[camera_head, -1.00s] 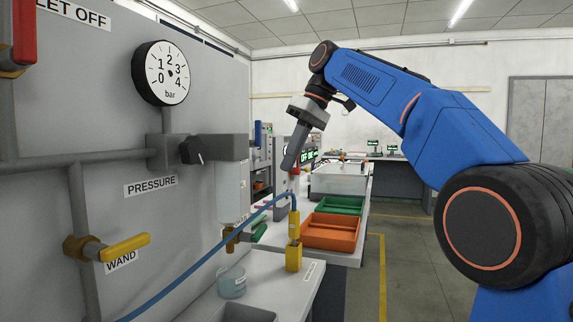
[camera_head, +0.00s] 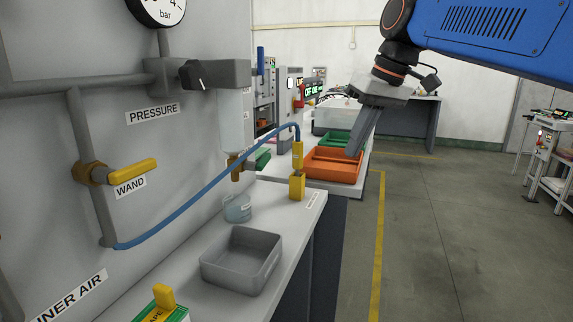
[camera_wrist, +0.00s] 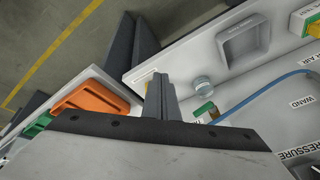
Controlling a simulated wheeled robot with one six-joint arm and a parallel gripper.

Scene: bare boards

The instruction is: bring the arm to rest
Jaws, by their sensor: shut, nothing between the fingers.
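My gripper (camera_head: 358,143) hangs from my blue arm at the upper right of the head view, fingers pointing down and slightly left. Its fingers are together with nothing between them. In the head view it overlaps the right end of the orange tray; I cannot tell its exact height above it. In the wrist view the shut fingers (camera_wrist: 158,92) point over the bench edge, between the orange tray (camera_wrist: 95,98) and the glass beaker (camera_wrist: 203,86). No contact with anything shows.
At left stands a grey panel with a yellow WAND valve (camera_head: 132,171) and a blue hose (camera_head: 205,185). The bench holds a grey bin (camera_head: 240,262), a beaker (camera_head: 237,208) and a yellow holder (camera_head: 297,186). An orange tray (camera_head: 333,164) lies farther back.

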